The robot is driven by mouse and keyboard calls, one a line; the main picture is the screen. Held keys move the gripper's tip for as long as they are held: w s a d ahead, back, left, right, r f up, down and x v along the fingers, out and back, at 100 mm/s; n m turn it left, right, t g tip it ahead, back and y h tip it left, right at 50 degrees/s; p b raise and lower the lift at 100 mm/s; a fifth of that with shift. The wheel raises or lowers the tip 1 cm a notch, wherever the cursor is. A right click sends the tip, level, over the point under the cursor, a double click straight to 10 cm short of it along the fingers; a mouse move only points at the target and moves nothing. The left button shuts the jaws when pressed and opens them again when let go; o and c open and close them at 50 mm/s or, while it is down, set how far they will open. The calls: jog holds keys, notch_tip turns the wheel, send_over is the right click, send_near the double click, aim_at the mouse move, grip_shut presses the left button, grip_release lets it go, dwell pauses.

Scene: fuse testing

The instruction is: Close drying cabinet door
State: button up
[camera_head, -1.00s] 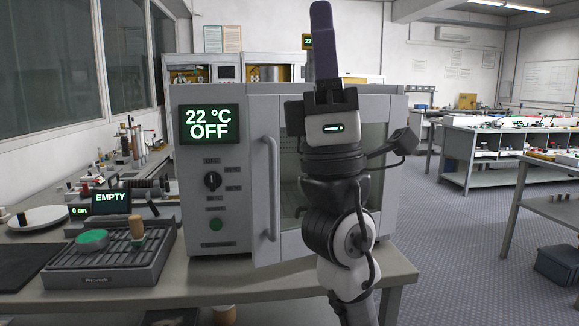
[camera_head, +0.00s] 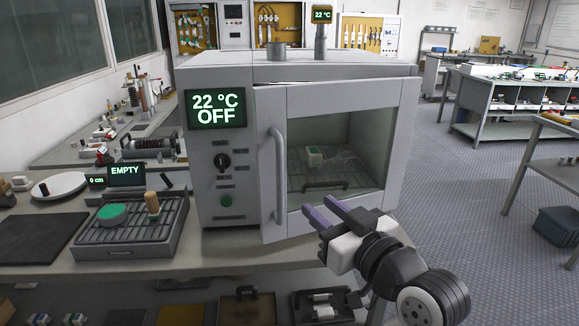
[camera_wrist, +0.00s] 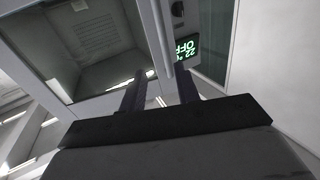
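The drying cabinet (camera_head: 222,75) is a grey box on the bench, its display reading 22 °C OFF. Its door (camera_head: 401,140) has a window and a vertical handle (camera_head: 278,175) on the left side. The door stands slightly ajar, its handle side swung out from the cabinet front. My gripper (camera_head: 322,206) is in front of the door's lower part, right of the handle, with its fingers pointing up-left. The fingers are apart with nothing between them. In the wrist view, the gripper (camera_wrist: 157,92) also shows open, with the window and upside-down display beyond. I cannot tell whether the fingers touch the door.
Left on the bench are a ribbed grey device (camera_head: 130,230) with a green disc and a dark mat (camera_head: 40,240). A lower shelf holds boxes. The floor at right (camera_head: 470,190) is mostly clear.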

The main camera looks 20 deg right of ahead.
aim_at(282, 180)
jog(key=shift+y, duration=0.3)
jog(key=w+a+p, duration=0.1)
jog(key=w, duration=0.3)
jog(key=w+a+p, duration=0.1)
jog(key=w, duration=0.4)
jog(key=w+p, duration=0.1)
jog(key=w, duration=0.3)
jog(key=shift+w+a+f, duration=0.2)
jog(key=shift+a, duration=0.2)
grip_shut()
